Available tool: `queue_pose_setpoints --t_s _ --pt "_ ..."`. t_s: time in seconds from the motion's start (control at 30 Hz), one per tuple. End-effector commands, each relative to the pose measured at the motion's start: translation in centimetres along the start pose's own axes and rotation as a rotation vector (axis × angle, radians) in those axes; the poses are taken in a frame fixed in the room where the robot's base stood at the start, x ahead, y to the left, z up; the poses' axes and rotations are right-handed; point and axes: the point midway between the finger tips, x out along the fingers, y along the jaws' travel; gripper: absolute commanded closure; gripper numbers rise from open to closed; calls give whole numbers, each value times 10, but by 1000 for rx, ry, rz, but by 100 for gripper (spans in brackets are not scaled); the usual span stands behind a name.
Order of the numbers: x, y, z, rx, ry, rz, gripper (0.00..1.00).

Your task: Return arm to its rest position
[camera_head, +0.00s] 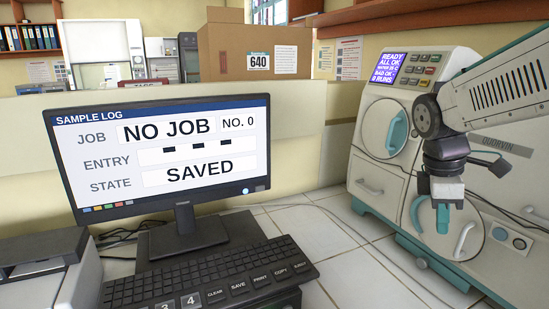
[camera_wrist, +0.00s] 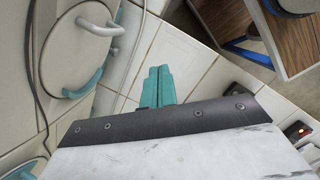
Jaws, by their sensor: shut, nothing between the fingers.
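My gripper (camera_head: 441,216) hangs from my arm at the right in the head view, pointing down. Its teal fingers are together with nothing between them. It is in front of the lower part of the incubator (camera_head: 375,187), apart from the keyboard. My arm reaches in from the right edge and partly hides the incubator front.
A monitor (camera_head: 165,160) reads NO JOB, SAVED. A keyboard (camera_head: 200,285) lies in front of it. The incubator's panel (camera_head: 388,69) reads READY, ALL OK. A cardboard box (camera_head: 230,50) stands behind. Tiles between keyboard and incubator are clear.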

Motion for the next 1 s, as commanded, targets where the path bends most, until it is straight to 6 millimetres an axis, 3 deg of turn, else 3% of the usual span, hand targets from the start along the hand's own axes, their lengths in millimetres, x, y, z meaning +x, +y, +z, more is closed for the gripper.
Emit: queue_pose_setpoints --t_s 0.3,0.5,0.67,1.0 --pt "9 -111 7 809 103 -80 100" --pt "16 -171 12 1092 180 -119 100" --pt "17 -190 15 1101 231 -109 100" --pt "12 -192 17 1092 259 -90 100"
